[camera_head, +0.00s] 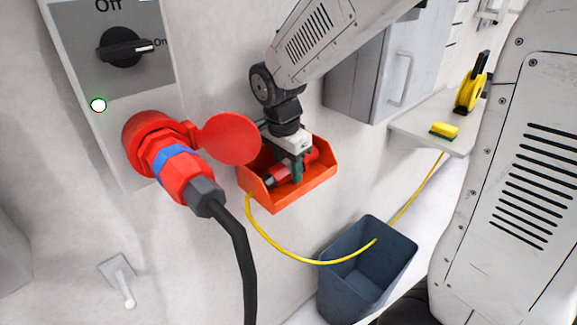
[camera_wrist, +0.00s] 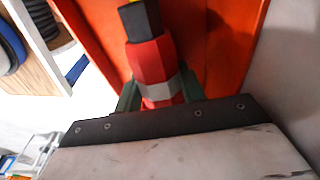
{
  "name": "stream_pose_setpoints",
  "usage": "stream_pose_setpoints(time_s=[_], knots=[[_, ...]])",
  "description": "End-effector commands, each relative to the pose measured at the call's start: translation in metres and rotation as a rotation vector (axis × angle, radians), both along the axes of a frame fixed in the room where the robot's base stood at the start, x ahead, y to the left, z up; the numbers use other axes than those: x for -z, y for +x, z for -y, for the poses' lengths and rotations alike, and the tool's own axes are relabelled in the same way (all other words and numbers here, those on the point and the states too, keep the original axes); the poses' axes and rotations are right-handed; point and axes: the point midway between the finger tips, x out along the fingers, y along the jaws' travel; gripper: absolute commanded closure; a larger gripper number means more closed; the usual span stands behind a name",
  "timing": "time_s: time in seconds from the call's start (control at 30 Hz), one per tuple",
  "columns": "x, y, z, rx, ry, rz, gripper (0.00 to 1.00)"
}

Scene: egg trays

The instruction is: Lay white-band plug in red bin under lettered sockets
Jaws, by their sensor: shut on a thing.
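The red plug with a white band (camera_wrist: 154,75) and a black cable end lies between the fingers of my gripper (camera_wrist: 156,95) in the wrist view. In the head view my gripper (camera_head: 297,168) points down into the red-orange bin (camera_head: 285,197) on the wall, shut on the red plug (camera_head: 279,176). The plug is inside the bin's outline; I cannot tell if it touches the floor. The bin's wall (camera_wrist: 222,60) fills much of the wrist view. A yellow cable (camera_head: 290,253) runs down from the bin. A blue-band plug (camera_head: 180,172) sits in a red wall socket (camera_head: 148,133).
A red socket lid (camera_head: 231,138) stands open just left of my gripper. A black cable (camera_head: 238,240) hangs from the blue-band plug. A grey-blue bucket (camera_head: 343,292) stands below, with the yellow cable passing over it.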

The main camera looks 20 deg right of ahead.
Motion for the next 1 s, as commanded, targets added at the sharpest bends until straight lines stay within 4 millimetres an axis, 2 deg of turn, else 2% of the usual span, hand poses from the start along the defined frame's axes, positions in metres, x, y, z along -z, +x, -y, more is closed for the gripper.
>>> stream_pose_setpoints(time_s=[0.1, 0.2, 0.23, 0.57, 1.0], knots=[[0.000, 0.000, 0.000, 0.000, 0.000, 0.001, 0.66], [0.000, 0.000, 0.000, 0.000, 0.000, 0.001, 0.38], [0.000, 0.000, 0.000, 0.000, 0.000, 0.001, 0.35], [-0.004, 0.000, -0.001, 0.000, 0.000, 0.001, 0.35], [-0.070, -0.002, -0.008, 0.001, 0.001, 0.003, 0.35]])
